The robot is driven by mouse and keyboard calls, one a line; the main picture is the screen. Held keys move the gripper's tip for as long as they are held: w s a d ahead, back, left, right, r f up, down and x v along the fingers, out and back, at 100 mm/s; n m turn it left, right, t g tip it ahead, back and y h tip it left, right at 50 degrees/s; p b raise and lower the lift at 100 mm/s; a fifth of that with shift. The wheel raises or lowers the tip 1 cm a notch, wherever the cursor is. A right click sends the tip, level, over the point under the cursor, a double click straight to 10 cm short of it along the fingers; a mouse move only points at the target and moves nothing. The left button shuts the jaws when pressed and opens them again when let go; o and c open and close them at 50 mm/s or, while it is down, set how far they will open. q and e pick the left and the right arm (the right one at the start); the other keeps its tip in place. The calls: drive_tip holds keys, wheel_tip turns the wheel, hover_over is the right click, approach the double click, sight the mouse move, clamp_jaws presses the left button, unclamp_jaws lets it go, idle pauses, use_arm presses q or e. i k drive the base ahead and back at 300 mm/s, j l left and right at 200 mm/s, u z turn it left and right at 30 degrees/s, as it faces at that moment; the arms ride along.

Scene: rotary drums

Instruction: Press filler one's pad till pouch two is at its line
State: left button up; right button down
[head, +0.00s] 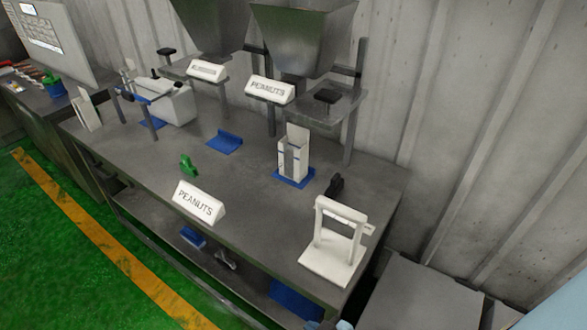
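Two metal hopper fillers stand at the back of the steel bench. The right filler (303,38) has a sign (270,90) reading PEANUTS and a black pad (327,96) on its shelf. The left filler (208,24) has a sign (207,70) too small to read; a black pad (166,51) shows beside it. A white open-topped pouch (293,155) with a grey strip and dark marks stands upright on a blue mat (294,178) below the right filler. Its fill level cannot be made out. Which filler or pouch is numbered one or two cannot be told. Neither gripper shows.
A loose PEANUTS sign (199,202), a green clip (188,165), a small black object (335,186) and a white frame stand (335,242) sit on the bench (240,180). An empty blue mat (224,142) lies mid-bench. A white box (172,104) stands left.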

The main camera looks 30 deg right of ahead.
sight(328, 97)
drive_tip(key=i+j, duration=0.9)
drive_tip(key=j, duration=0.15)
drive_tip(key=z, duration=1.25)
